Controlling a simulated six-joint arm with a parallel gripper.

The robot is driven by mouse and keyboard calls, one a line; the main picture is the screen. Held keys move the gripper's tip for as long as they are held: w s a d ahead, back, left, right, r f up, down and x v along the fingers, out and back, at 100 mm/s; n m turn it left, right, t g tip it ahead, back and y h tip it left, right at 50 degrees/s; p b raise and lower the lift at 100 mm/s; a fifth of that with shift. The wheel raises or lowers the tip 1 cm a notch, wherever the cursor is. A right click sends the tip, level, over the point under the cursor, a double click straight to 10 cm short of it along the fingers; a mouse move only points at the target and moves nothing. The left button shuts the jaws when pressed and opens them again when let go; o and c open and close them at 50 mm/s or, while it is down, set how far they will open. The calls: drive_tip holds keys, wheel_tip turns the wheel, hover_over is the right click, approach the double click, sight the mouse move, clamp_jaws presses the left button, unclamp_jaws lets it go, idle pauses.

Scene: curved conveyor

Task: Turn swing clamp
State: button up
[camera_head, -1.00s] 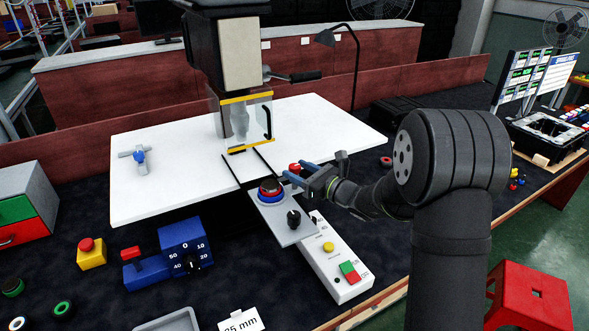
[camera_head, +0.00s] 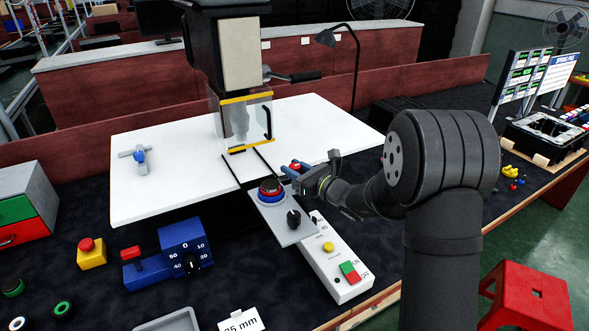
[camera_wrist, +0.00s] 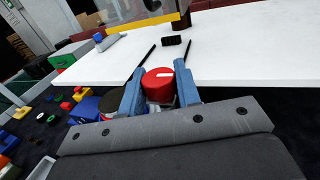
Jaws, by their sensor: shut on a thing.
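The swing clamp shows as a red round cap with a white line on top (camera_wrist: 160,84). In the head view it is a small red spot (camera_head: 296,165) at the front edge of the white table, right of the sliding plate. My gripper (camera_wrist: 159,92) has its two blue fingers on either side of the cap and is shut on it. In the head view my gripper (camera_head: 297,178) reaches in from the right. The fingers and wrist hide the lower part of the clamp.
A white button box (camera_head: 342,268) lies in front. The machine's clear guard (camera_head: 246,121) stands behind. The white table (camera_head: 165,195) is mostly clear.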

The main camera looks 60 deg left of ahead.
drive_tip(key=shift+m+t, duration=0.4)
drive_tip(key=shift+t, duration=0.2)
drive_tip(key=o, duration=1)
drive_tip(key=shift+c, duration=0.2)
drive_tip(key=shift+d, duration=0.1)
drive_tip(key=v, duration=1.7)
drive_tip(key=shift+d+f, duration=0.15)
drive_tip(key=shift+f, duration=0.05)
drive_tip(key=x, duration=1.7)
drive_tip(key=shift+a+r, duration=0.2)
drive_tip(key=shift+a, duration=0.05)
drive_tip(key=shift+d, duration=0.1)
